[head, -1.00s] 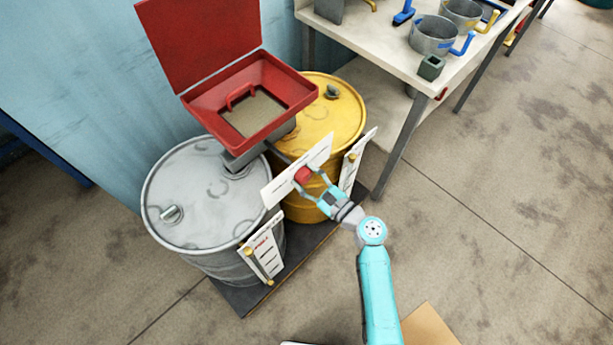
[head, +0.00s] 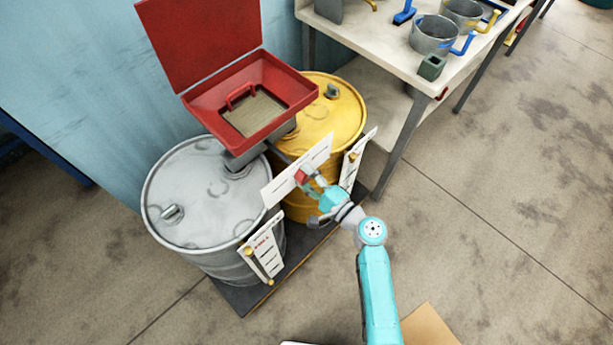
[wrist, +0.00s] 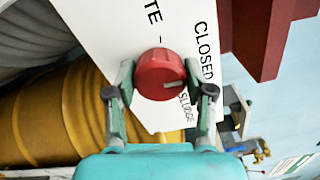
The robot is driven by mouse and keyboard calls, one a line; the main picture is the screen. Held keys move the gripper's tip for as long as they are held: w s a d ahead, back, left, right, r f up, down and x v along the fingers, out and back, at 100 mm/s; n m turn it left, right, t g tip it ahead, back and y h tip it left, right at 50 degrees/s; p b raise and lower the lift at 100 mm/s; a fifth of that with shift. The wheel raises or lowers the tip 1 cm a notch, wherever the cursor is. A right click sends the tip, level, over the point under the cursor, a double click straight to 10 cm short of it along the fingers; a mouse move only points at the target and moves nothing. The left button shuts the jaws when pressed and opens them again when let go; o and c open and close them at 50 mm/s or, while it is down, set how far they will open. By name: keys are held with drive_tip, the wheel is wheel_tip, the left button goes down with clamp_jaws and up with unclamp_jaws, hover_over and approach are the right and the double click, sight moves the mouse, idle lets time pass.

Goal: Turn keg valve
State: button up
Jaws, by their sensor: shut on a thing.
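The red valve knob (wrist: 160,74) is on a white label plate (wrist: 105,25) in front of the drums. My gripper (wrist: 160,82) is shut on the knob, one finger on each side. In the wrist view the knob's pale pointer line points right, between the words CLOSED and SLUDGE. Another word is cut off at the top, ending in "TE". In the head view the knob (head: 302,176) is partly hidden by my gripper (head: 312,180), and the plate (head: 285,188) stands between the grey drum (head: 205,190) and the yellow drum (head: 325,115).
A red open-lidded funnel box (head: 205,98) sits above the drums. White gauge boards (head: 262,250) hang on the drum fronts. The drums stand on a dark pallet (head: 240,298). The floor to the right is clear.

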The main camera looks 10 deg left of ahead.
drive_tip(key=shift+n, duration=0.6)
drive_tip(key=o, duration=1.2)
drive_tip(key=shift+c, duration=0.2)
drive_tip(key=v, duration=1.2)
drive_tip(key=shift+s+f, duration=0.1)
